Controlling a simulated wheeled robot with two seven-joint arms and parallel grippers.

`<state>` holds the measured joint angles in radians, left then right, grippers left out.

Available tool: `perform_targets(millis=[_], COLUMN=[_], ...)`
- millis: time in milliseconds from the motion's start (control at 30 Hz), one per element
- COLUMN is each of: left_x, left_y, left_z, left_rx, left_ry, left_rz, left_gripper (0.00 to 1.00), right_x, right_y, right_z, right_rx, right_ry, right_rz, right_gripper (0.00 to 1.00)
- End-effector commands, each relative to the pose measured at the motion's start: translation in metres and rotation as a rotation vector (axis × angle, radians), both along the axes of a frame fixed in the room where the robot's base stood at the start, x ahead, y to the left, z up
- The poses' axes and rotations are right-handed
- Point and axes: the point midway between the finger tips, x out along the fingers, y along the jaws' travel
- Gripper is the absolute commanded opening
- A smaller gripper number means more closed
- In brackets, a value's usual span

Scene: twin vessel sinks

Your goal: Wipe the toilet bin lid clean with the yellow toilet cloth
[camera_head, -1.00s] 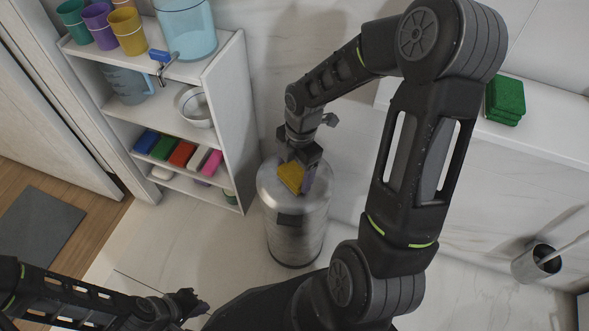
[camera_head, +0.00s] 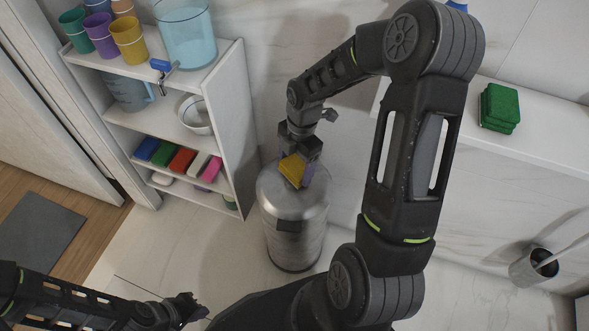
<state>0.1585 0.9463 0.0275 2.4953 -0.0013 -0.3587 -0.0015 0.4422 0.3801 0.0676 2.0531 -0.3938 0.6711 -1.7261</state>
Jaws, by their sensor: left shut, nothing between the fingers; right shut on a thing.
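The toilet bin (camera_head: 295,230) is a silver metal cylinder standing on the floor in the middle of the head view. Its round lid (camera_head: 287,203) faces up, with a dark patch on the front of the body just below. My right gripper (camera_head: 298,172) is shut on the yellow cloth (camera_head: 293,168) over the back part of the lid. The cloth looks low at the lid; I cannot tell whether it touches. The gripper hides part of the lid's back. My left gripper (camera_head: 193,308) is shut and empty at the bottom, away from the bin.
A white shelf (camera_head: 228,125) with cups, a jug, a bowl and several coloured sponges stands left of the bin. Green sponges (camera_head: 501,107) lie on a white ledge at right. A metal brush holder (camera_head: 533,266) stands at lower right. A grey mat (camera_head: 38,235) lies at left.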

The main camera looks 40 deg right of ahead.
Motion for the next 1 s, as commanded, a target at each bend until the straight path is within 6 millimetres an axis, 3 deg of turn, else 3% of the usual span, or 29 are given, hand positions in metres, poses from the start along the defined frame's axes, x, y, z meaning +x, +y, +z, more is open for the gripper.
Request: perform_targets(millis=[1000], left_x=[0.0], left_y=[0.0], left_z=[0.013], left_rx=[0.0], left_ry=[0.0], left_rz=[-0.001], left_gripper=[0.0], right_x=[0.001], right_y=[0.0], right_z=[0.013], right_rx=[0.0], right_ry=[-0.001], right_rz=[0.001], right_gripper=[0.43])
